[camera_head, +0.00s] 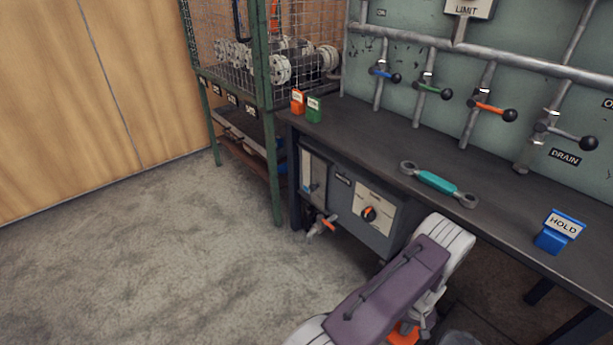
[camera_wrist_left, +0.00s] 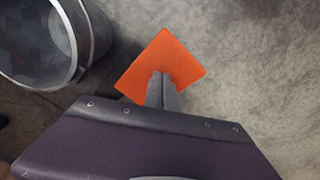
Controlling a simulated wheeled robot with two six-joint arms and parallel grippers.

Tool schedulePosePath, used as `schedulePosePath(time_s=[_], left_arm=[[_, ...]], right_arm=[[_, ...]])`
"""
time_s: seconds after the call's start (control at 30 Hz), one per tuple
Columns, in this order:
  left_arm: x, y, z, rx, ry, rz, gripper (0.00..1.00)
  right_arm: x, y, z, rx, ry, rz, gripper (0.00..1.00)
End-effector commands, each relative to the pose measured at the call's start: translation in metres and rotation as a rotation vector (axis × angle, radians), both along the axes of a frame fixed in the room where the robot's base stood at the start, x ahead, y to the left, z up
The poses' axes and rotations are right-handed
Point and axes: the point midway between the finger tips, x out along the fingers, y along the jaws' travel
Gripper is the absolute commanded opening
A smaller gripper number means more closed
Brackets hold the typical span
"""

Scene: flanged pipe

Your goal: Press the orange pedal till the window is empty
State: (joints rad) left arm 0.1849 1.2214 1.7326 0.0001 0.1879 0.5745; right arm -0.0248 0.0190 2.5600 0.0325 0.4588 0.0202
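The orange pedal (camera_wrist_left: 183,55) lies on the floor in the left wrist view, a flat square plate. In the head view only a bit of orange (camera_head: 403,336) shows below my arm. My left gripper (camera_wrist_left: 161,77) has its two fingers together, with nothing between them, and their tips overlap the pedal's near part. I cannot tell whether they touch it or whether it is pressed down. A narrow upright window (camera_head: 314,178) is in the left part of the grey unit under the bench; its level is too small to read. My right gripper is not in view.
A metal bucket (camera_wrist_left: 92,40) stands left of the pedal. The dark bench (camera_head: 370,150) carries a teal-handled wrench (camera_head: 437,182), a blue HOLD block (camera_head: 559,232) and orange and green tags. Valve levers line the back panel. A mesh cage (camera_head: 230,50) stands behind. The left floor is clear.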

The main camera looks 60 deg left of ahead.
Motion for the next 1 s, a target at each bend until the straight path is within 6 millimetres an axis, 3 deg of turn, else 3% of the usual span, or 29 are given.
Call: schedulePosePath(time_s=[0.9, 1.0], left_arm=[[0.001, 0.0, -0.058, 0.001, -0.004, 0.0, 0.0], [0.001, 0.0, -0.053, 0.001, -0.004, 0.0, 0.0]], right_arm=[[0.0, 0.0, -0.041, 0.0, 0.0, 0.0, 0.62], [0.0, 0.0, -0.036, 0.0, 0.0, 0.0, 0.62]])
